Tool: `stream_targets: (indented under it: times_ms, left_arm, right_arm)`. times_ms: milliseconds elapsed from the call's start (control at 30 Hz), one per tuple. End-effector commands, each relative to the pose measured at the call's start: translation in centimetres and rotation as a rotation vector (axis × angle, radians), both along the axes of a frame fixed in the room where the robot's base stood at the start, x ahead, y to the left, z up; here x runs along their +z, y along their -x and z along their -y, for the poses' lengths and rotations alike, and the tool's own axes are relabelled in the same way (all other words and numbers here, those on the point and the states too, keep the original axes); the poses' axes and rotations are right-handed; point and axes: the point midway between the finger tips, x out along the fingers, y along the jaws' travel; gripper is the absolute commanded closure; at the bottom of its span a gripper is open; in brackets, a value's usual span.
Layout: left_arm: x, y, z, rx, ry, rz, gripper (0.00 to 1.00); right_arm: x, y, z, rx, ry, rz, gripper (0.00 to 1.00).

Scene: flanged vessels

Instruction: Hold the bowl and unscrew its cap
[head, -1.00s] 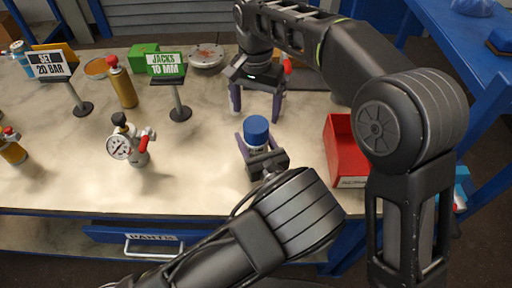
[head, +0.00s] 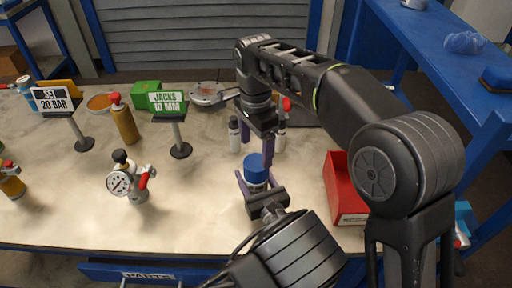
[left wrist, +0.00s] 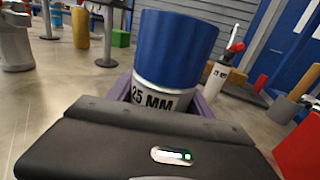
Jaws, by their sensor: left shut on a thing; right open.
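The bowl (head: 257,187) is a small vessel with a white band, and its blue cap (head: 255,168) sits on top. In the left wrist view the bowl's band (left wrist: 160,98) reads "25 MM" and the blue cap (left wrist: 175,45) rises above it. My left gripper (head: 256,190) is shut around the bowl below the cap, holding it roughly upright. My right gripper (head: 257,150) is open, with its purple fingers pointing down just above and behind the cap in the head view. Whether a finger touches the cap, I cannot tell. The bowl's lower part is hidden by my left gripper.
A red bin (head: 342,190) stands to the right. A white bottle (head: 234,134) stands behind my right gripper.

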Motion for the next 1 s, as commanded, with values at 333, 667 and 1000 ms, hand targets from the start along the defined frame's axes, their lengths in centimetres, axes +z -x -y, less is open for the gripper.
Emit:
stream_targets:
  times_ms: [333,667,1000]
  left_arm:
    - [0.0,0.0,0.01,0.0,0.0,0.0,1.0]
    - [0.0,0.0,0.01,0.0,0.0,0.0,1.0]
    - [0.0,0.0,0.01,0.0,0.0,0.0,1.0]
  right_arm:
    - [-0.04,-0.04,0.08,-0.749,-0.002,0.0,0.2]
    - [-0.04,-0.03,0.07,-0.964,-0.004,0.0,0.2]
    - [-0.33,-0.03,0.08,-0.961,-0.003,-0.001,0.2]
